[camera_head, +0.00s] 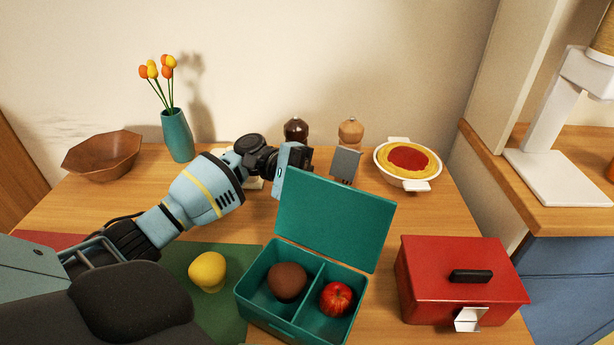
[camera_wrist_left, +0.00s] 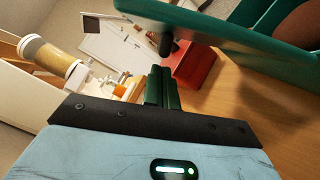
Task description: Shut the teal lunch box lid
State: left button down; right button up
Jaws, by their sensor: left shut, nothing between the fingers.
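The teal lunch box (camera_head: 268,318) stands at the table's front middle with its lid (camera_head: 332,220) raised, leaning back from the rear edge. A brown round item (camera_head: 288,281) lies in its left compartment and a red apple (camera_head: 337,298) in its right. My left gripper (camera_head: 290,168) is behind the lid's upper left edge; its fingertips are hidden in the head view. In the left wrist view its fingers (camera_wrist_left: 164,88) are shut and empty, with the lid (camera_wrist_left: 225,32) above and to the right. Whether they touch it I cannot tell. My right gripper is not in view.
A red box (camera_head: 460,282) with a black handle stands right of the lunch box. A yellow fruit (camera_head: 208,271) lies on the green mat to its left. A pie dish (camera_head: 408,163), two mills, a teal vase (camera_head: 177,134) and a wooden bowl (camera_head: 102,156) stand behind.

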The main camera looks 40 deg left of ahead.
pick_arm(q)
jog(key=shift+d, duration=1.15)
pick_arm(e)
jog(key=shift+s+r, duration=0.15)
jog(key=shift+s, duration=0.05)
pick_arm(q)
jog(key=shift+r, duration=0.15)
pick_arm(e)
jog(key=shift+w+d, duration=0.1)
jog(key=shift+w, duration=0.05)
